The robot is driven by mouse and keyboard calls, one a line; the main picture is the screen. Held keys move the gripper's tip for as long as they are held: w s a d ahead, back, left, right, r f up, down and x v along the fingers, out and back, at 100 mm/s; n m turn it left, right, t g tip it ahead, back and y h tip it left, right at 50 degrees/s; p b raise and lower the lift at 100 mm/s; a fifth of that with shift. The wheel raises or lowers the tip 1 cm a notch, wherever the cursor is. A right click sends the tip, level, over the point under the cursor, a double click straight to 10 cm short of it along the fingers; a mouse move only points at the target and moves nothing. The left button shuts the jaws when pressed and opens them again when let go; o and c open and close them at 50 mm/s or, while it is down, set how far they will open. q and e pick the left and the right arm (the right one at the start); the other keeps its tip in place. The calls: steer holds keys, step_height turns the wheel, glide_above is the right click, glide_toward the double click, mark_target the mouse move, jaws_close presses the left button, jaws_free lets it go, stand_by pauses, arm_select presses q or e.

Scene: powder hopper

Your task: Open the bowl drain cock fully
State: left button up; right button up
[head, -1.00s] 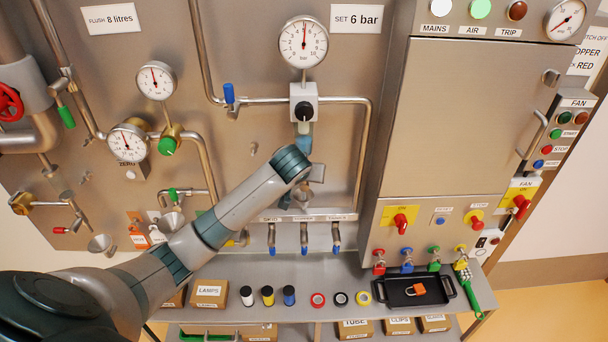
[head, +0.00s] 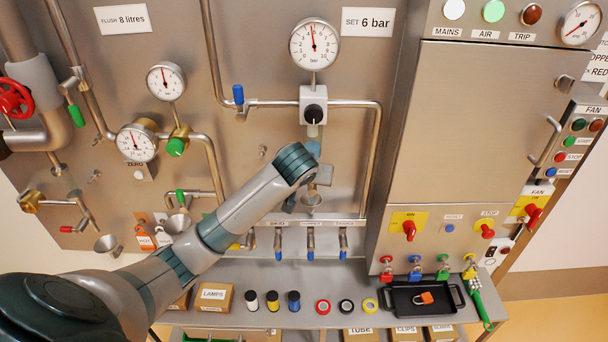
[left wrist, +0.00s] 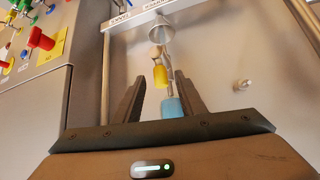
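The bowl drain cock shows in the left wrist view as a yellow lever (left wrist: 160,74) on a thin metal stem. It hangs between the blue bowl (left wrist: 172,107) and a metal funnel (left wrist: 160,33). My left gripper (left wrist: 158,76) is open, with one dark finger on each side of the lever; visible gaps separate the fingers from it. In the head view my left wrist hides the cock and most of the gripper. The blue bowl (head: 313,149) shows just above the wrist, and the funnel (head: 312,199) below it. My right gripper is in neither view.
A regulator (head: 313,104) with a gauge (head: 314,45) sits above the bowl. Several blue-tipped taps (head: 310,242) line a strip below the funnel. A steel cabinet (head: 470,130) stands right. A shelf (head: 250,312) with tape rolls and a black tray (head: 393,300) lies below.

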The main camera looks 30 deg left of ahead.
arm_select(q)
steer(key=v, duration=1.3)
steer(key=shift+p, duration=0.4)
steer(key=shift+r, duration=0.1)
